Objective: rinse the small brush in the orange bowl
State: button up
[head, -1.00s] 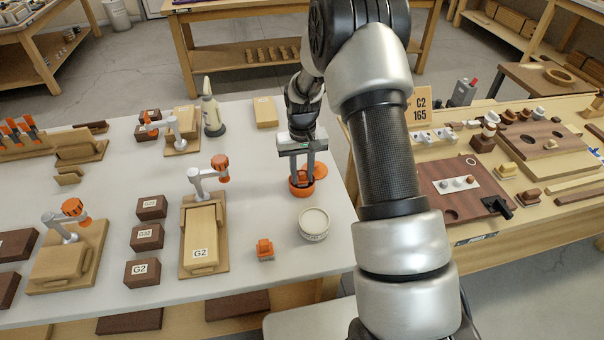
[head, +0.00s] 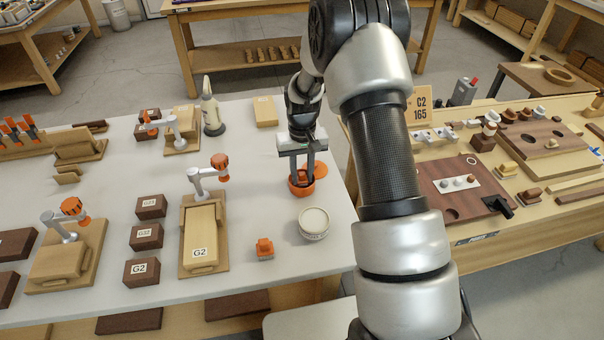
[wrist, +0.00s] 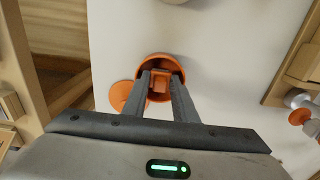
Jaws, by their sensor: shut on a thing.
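The orange bowl (head: 300,191) stands on the pale bench top near its right edge. It also shows in the wrist view (wrist: 179,67). My gripper (head: 303,177) points down into the bowl, its fingers shut on the small brush (wrist: 160,80). Only the brush's orange handle block shows between the fingertips; its bristles are hidden inside the bowl. I cannot tell how deep the brush sits or whether it touches the bottom. A round orange lid-like disc (wrist: 121,92) lies beside the bowl, partly covered by a finger.
A round white-topped tin (head: 313,221) and a small orange object (head: 265,248) stand nearer the front edge. A wooden clamp fixture marked G2 (head: 202,227) stands to the left, with dark blocks beyond it. A white bottle (head: 211,110) stands farther back.

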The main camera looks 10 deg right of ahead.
jog(key=shift+r, duration=0.1)
jog(key=shift+r+p, duration=1.25)
jog(key=shift+r, duration=0.9)
jog(key=shift+r, duration=0.15)
dwell(0.9)
jog(key=shift+r+p, duration=1.2)
jog(key=shift+r, duration=0.7)
jog(key=shift+a, duration=0.1)
